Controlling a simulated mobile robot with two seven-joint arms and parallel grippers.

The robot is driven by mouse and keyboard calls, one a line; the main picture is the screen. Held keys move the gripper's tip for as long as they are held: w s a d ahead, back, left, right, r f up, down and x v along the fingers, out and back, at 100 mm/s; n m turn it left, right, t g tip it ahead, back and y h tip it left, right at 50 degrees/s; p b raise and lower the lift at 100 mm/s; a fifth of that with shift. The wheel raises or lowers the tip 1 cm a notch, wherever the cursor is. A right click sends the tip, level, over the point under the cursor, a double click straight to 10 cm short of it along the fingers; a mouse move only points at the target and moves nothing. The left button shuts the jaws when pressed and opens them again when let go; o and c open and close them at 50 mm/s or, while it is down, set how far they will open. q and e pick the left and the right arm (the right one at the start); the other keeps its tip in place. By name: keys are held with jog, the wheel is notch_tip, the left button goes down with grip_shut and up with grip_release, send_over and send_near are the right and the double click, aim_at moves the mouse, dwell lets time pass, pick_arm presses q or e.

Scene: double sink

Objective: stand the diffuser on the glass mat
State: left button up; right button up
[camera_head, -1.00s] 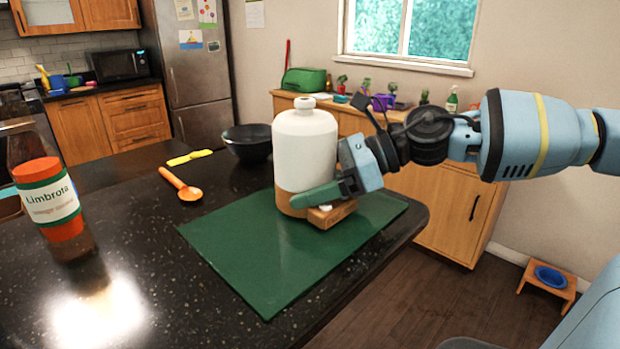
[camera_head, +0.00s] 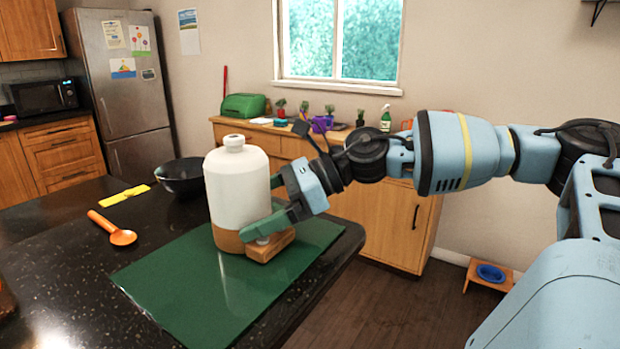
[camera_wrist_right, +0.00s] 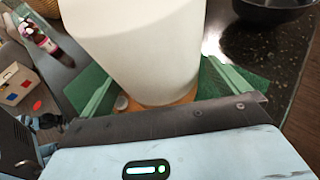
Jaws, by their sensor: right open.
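The diffuser (camera_head: 236,190) is a white bottle with a tan lower part and a short neck. It stands upright on the green glass mat (camera_head: 185,300), toward its far side. A small wooden block with a pale knob (camera_head: 272,246) sits at its base on the mat. My right gripper (camera_head: 262,226) is low at the diffuser's right side. In the right wrist view its green fingers are spread, one on each side of the diffuser (camera_wrist_right: 145,50), so it is open around it. Whether the fingers touch it I cannot tell. My left gripper is not in view.
A dark bowl (camera_head: 181,178) stands behind and left of the mat. An orange spoon (camera_head: 112,229) and a yellow utensil (camera_head: 124,195) lie on the dark counter to the left. The front part of the mat is clear. The counter's edge runs close along the mat's right side.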

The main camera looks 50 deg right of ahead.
jog(key=shift+p+v, duration=0.6)
jog(key=shift+v, duration=4.45)
